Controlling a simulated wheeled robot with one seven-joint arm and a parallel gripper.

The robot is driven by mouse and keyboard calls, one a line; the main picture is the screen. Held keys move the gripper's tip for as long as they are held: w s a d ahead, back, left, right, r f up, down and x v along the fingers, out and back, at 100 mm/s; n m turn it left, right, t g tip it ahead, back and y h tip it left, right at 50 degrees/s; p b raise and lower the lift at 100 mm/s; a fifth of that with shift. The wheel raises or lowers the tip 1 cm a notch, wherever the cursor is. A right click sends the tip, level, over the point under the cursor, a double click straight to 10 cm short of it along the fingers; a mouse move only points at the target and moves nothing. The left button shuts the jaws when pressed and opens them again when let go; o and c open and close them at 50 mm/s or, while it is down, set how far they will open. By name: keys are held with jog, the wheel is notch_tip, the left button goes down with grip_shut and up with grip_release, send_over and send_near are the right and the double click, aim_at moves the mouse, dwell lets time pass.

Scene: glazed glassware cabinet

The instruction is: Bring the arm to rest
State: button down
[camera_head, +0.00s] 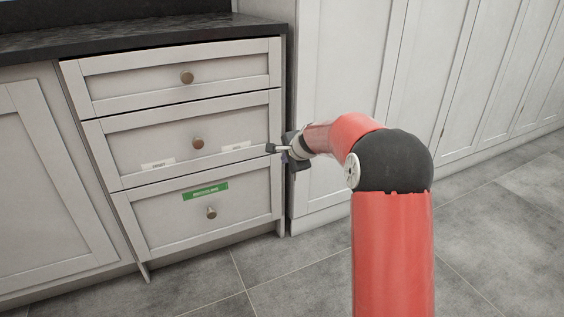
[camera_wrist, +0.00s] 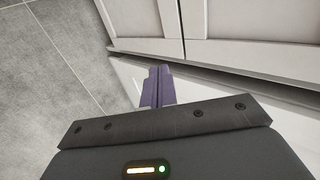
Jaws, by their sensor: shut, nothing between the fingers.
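My red arm (camera_head: 393,250) reaches up from the bottom of the head view and bends left at a black joint. My gripper (camera_head: 272,149) is at its end, in front of the right edge of the middle drawer (camera_head: 140,150). I cannot tell whether it touches the drawer front. In the wrist view the two purple-grey fingers (camera_wrist: 158,86) are together, shut and empty, with pale cabinet panels beyond them.
A white unit has three drawers with round knobs; the bottom drawer (camera_head: 245,215) bears a green label (camera_head: 205,190). A dark countertop (camera_head: 120,35) lies above. Tall pale cabinet doors (camera_head: 335,60) stand at right. The grey tiled floor (camera_head: 500,230) is clear.

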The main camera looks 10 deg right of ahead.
jog(key=s+a+r+n+g+p, duration=0.1)
jog(key=s+r+n+p, duration=0.15)
jog(key=s+r, duration=0.4)
jog(key=s+r+n+p, duration=0.1)
jog(key=s+r+n, duration=0.2)
jog(key=s, duration=0.7)
jog(key=s+a+r+n+g+p, duration=0.1)
jog(key=s+r+n, duration=0.2)
jog(key=s+r, duration=0.35)
jog(key=s+d+f+n+h+p, duration=0.1)
jog(key=s+n, duration=0.2)
jog(key=s, duration=0.8)
jog(key=s+d+f+n+g+h+p, duration=0.1)
jog(key=s+d+n+p, duration=0.1)
jog(key=s, duration=1)
jog(key=shift+s+f+n+h, duration=0.2)
jog(key=shift+f+n+h, duration=0.1)
jog(key=shift+n, duration=0.35)
